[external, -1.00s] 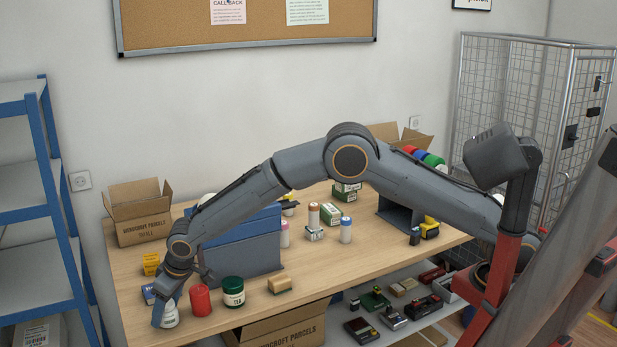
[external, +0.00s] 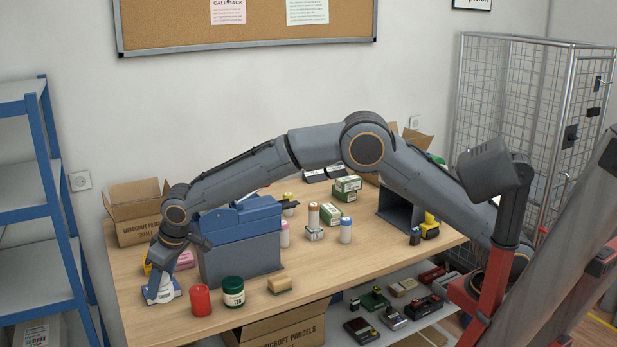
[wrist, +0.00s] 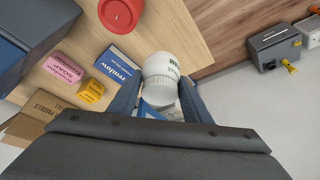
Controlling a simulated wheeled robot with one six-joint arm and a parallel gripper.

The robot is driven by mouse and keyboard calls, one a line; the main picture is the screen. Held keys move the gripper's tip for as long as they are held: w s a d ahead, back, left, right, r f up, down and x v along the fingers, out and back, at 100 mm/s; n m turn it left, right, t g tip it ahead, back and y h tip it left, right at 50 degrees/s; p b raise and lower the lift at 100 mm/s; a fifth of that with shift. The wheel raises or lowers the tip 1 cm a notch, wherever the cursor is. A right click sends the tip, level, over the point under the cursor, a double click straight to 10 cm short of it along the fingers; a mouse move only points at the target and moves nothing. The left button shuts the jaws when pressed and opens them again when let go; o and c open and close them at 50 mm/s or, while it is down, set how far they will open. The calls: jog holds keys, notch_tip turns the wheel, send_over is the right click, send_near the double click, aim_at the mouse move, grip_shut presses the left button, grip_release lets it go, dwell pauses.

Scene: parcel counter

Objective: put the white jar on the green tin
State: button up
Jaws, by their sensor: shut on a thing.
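The white jar (external: 166,294) is held between the fingers of my gripper (external: 160,291), at the left front of the counter in the external view. In the wrist view, the jar (wrist: 160,68) shows with green print on it, between the two blue-grey fingertips (wrist: 155,92). The green tin (external: 233,292) stands upright near the counter's front edge, with a dark green lid and a pale label. It is to the right of my gripper, beyond a red cylinder. The tin is not in the wrist view, and its top looks bare.
The red cylinder (external: 200,300) stands between the jar and the green tin. A blue-and-grey case (external: 240,255) stands behind them. A tan block (external: 280,285) lies right of the tin. A blue box (wrist: 120,66), a yellow box (wrist: 92,90) and a pink soap box (wrist: 63,67) lie nearby.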

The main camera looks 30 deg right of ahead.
jog(key=w+d+r, duration=0.1)
jog(key=d+r, duration=0.5)
jog(key=d, duration=0.3)
jog(key=p, duration=0.4)
send_over(225, 280)
jog(key=s+d, duration=0.1)
jog(key=s, duration=0.1)
jog(key=f, duration=0.7)
jog(key=shift+w+d, duration=0.15)
jog(key=shift+d, duration=0.05)
jog(key=shift+f, duration=0.1)
jog(key=o, duration=0.7)
jog(key=shift+f, duration=0.1)
jog(key=o, duration=0.4)
jog(key=shift+o, duration=0.2)
